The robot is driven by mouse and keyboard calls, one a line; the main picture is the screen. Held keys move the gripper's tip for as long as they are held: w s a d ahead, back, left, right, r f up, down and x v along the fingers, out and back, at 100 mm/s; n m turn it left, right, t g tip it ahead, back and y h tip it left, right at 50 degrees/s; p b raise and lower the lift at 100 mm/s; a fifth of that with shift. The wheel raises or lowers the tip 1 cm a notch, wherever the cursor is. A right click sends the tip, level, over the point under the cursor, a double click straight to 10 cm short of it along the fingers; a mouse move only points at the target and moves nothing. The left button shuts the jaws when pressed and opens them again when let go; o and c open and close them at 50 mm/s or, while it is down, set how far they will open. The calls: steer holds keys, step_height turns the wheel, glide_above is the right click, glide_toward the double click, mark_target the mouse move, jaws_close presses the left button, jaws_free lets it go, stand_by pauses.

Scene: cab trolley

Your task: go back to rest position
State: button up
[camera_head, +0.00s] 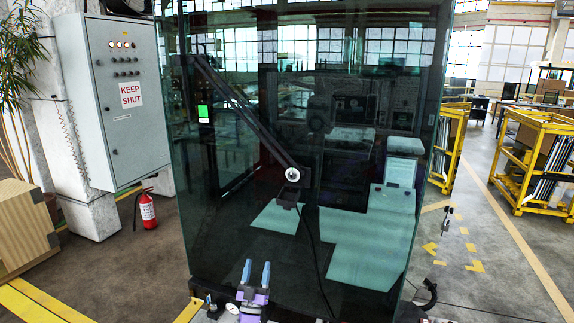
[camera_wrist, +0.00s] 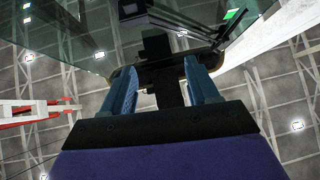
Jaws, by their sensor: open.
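My gripper (camera_head: 256,274) shows at the bottom of the head view, in front of the lower part of a large dark glass pane (camera_head: 330,120). Its two blue fingers point up and stand apart with nothing between them. In the wrist view my gripper (camera_wrist: 163,92) is also open and empty, with the camera looking up toward the ceiling. Beyond the fingers there is a dark bracket (camera_wrist: 155,50) at the glass edge. I cannot tell the distance between fingers and glass.
A grey cabinet (camera_head: 120,100) marked KEEP SHUT and a red fire extinguisher (camera_head: 147,210) stand at left. A wooden crate (camera_head: 22,230) is at the left edge. Yellow trolleys (camera_head: 535,150) stand at right. The floor (camera_head: 495,260) at right is mostly open.

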steer(key=w+d+r+n+g+y, duration=0.2)
steer(key=w+r+n+g+y, duration=0.1)
steer(key=w+r+g+y, duration=0.4)
steer(key=s+d+r+n+g, duration=0.1)
steer(key=s+d+r+g, duration=0.4)
steer(key=s+d, duration=0.1)
steer(key=s+d+m+g, duration=0.1)
steer(key=s+d+g, duration=0.4)
steer(key=s, duration=1.5)
steer(key=s+d+m+g+h+b, duration=0.1)
steer(key=s+d+g, duration=0.5)
steer(key=s, duration=1.5)
steer(key=s+d+f+g, duration=0.1)
steer(key=s+d+g, duration=0.4)
steer(key=s, duration=1.6)
steer(key=shift+s+d+m+h, duration=0.15)
steer(key=shift+d+m+h, duration=0.1)
steer(key=shift+m+h, duration=0.15)
steer(key=shift+f, duration=0.1)
